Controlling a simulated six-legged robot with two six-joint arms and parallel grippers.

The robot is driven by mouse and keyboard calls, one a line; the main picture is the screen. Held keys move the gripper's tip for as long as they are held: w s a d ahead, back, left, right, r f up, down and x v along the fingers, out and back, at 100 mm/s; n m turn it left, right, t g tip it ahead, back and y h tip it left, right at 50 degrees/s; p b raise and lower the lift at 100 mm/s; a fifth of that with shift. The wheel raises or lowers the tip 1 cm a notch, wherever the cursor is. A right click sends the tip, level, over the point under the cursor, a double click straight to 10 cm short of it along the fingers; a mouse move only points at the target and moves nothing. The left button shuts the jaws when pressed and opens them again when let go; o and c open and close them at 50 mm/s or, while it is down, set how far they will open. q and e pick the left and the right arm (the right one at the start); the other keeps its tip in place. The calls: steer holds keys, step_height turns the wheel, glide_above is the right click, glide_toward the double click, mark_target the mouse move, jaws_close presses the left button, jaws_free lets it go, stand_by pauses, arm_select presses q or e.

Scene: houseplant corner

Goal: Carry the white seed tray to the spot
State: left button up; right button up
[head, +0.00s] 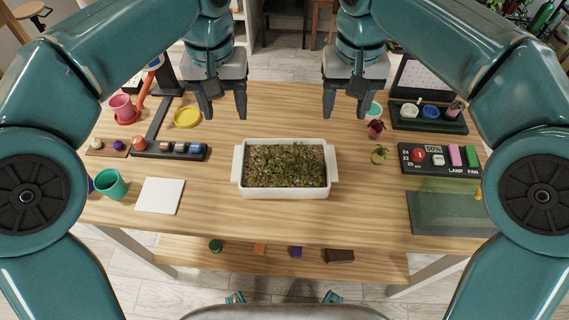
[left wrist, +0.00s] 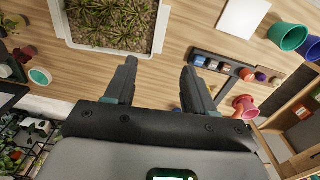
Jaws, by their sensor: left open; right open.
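The white seed tray (head: 285,193), filled with soil and small green seedlings, stands level at the middle of the wooden table, with a handle on each short side. It also shows at the top of the left wrist view (left wrist: 160,28). My left gripper (head: 223,113) is open and empty above the table, behind and left of the tray. My right gripper (head: 346,113) is open and empty, behind and right of it. Neither touches the tray. A flat white square (head: 160,196) lies bare on the table left of the tray; whether it is the spot, I cannot tell.
A teal cup (head: 110,184) stands left of the white square. A dark rack of small jars (head: 170,150) and a yellow dish (head: 187,117) are behind it. Table between tray and square is clear.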

mark_target(237, 162)
arm_select(q)
step_height(237, 162, down, 16)
steer(key=shift+f, duration=0.2)
arm_select(e)
step_height(237, 162, down, 16)
steer(key=shift+f, duration=0.2)
arm_select(q)
jaws_close()
arm_select(e)
jaws_close()
